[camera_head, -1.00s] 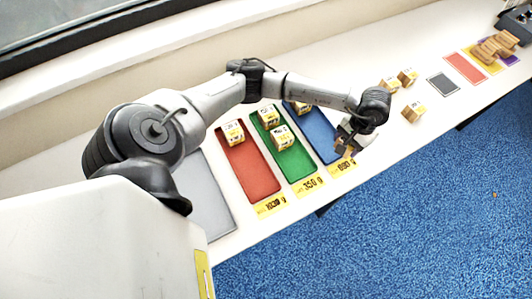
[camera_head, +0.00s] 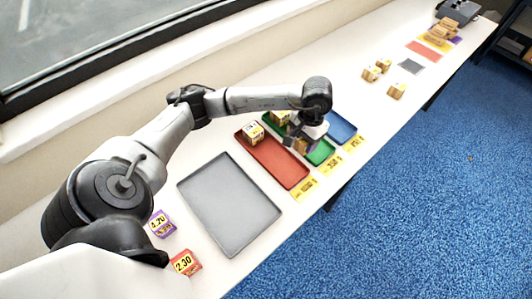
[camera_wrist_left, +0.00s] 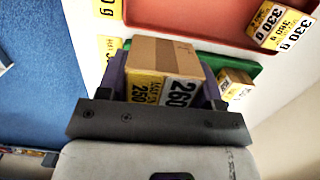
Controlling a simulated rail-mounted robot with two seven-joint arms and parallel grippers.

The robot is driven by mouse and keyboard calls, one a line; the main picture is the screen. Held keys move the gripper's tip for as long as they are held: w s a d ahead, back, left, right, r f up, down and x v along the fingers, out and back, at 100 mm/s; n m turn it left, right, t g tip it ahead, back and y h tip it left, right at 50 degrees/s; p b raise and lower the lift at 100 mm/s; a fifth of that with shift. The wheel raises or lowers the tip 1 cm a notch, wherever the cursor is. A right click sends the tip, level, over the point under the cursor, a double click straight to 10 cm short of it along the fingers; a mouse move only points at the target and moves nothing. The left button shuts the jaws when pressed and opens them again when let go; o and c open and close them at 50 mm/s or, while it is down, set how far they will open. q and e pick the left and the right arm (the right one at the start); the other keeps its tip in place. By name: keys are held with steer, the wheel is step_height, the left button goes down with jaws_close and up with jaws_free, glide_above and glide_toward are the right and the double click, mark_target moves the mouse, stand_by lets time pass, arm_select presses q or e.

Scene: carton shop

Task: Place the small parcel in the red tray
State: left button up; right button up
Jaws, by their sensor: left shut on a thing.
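My left gripper (camera_head: 300,140) is over the green tray (camera_head: 322,154), close to the red tray's edge. It is shut on a small brown parcel with yellow and white labels. The left wrist view shows this parcel (camera_wrist_left: 162,55) between the fingers, its label reading 260. Another parcel (camera_head: 281,117) is at the green tray's far end. I cannot tell whether the held parcel touches the green tray. My right gripper is not in view.
The blue tray (camera_head: 341,126) lies right of the green one, the grey tray (camera_head: 230,205) left of the red one. Purple (camera_head: 161,224) and red (camera_head: 185,262) boxes stand at front left. Several loose parcels (camera_head: 383,65) stand farther right. The red tray's near part is clear.

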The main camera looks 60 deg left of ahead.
arm_select(q)
steer(key=p, duration=0.2)
glide_above(269, 155)
step_height(269, 155, down, 6)
steer(key=shift+w+r, duration=0.1)
steer(key=shift+w, duration=0.05)
steer(key=shift+f+p, duration=0.65)
steer(key=shift+f, duration=1.35)
steer(key=shift+a+f, duration=0.1)
steer(key=shift+f+b, duration=0.25)
steer(key=shift+b, duration=0.05)
steer(key=o, duration=1.1)
steer(key=shift+r, duration=0.1)
